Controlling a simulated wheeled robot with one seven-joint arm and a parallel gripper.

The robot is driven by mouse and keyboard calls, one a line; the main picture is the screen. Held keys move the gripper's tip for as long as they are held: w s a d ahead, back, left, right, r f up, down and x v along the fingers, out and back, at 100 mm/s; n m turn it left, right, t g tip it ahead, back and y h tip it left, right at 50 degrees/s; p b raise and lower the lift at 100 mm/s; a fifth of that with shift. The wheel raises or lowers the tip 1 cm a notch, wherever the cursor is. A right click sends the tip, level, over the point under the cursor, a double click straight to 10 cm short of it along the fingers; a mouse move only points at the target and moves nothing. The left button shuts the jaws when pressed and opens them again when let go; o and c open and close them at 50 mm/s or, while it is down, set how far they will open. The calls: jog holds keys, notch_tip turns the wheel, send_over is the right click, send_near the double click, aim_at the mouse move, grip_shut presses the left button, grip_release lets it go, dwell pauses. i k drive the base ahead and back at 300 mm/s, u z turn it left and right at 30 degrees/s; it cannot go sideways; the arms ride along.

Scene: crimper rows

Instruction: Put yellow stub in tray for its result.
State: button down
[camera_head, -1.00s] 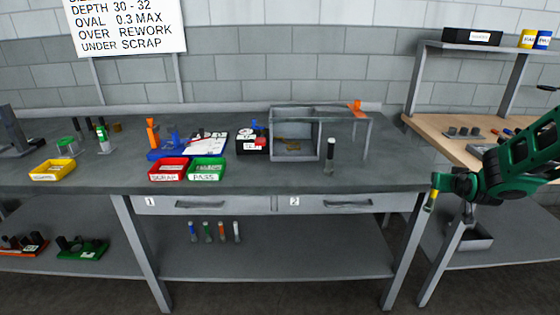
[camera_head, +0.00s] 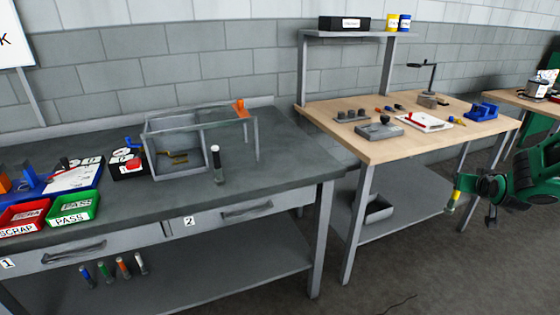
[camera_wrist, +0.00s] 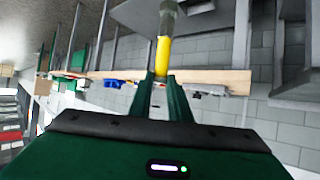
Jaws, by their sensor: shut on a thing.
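My gripper (camera_head: 460,184) is at the right of the head view, in front of the wooden bench. It is shut on the yellow stub (camera_head: 452,201), which hangs from the fingertips. In the wrist view the yellow stub (camera_wrist: 163,54) sits between the green fingertips (camera_wrist: 163,76), with a grey end beyond the yellow part. The red tray marked SCRAP (camera_head: 22,229) and the green tray marked PASS (camera_head: 74,218) stand at the grey bench's front left, far from my gripper. The yellow tray is out of view now.
The grey bench (camera_head: 285,165) carries a grey frame box (camera_head: 180,175) and an upright dark cylinder (camera_head: 217,165). The wooden bench (camera_head: 380,150) holds small tools and blocks. A grey bin (camera_head: 378,210) is on its lower shelf. Floor is open in front.

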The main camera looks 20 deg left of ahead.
aim_at(27, 219)
jog(key=k, duration=1.5)
jog(key=u, duration=1.4)
jog(key=i, duration=1.25)
jog(key=u, duration=0.05)
